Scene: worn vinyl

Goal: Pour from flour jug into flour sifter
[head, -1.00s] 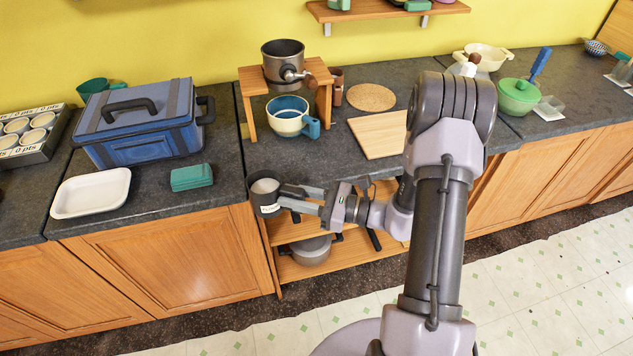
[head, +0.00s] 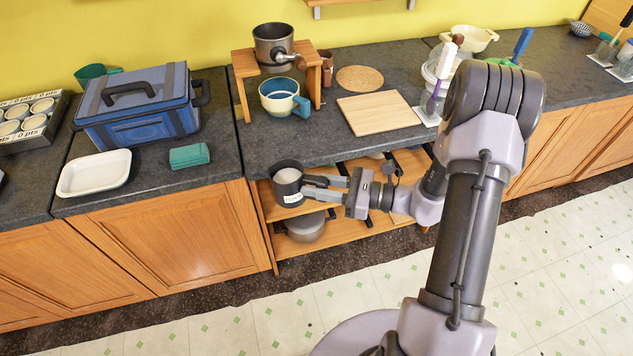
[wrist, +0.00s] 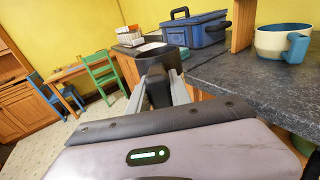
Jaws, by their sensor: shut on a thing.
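The flour jug (head: 289,200) is dark grey with a white label and white flour visible inside. My gripper (head: 311,188) is shut on its handle side and holds it about upright, just off the counter's front edge. In the wrist view the jug (wrist: 150,58) is beyond the fingers (wrist: 160,92), its label hidden. The flour sifter (head: 272,50), a grey metal pot with a side crank and brown knob, sits on a wooden stand (head: 241,66) farther back on the counter. A cream bowl (head: 276,105) with blue inside and blue handle stands under it.
A blue toolbox (head: 140,118), white tray (head: 75,184) and green cloth stack (head: 189,155) are on the left counter. A wooden board (head: 378,124) and round cork mat (head: 358,78) lie right of the stand. Open shelves (head: 345,220) are below the counter.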

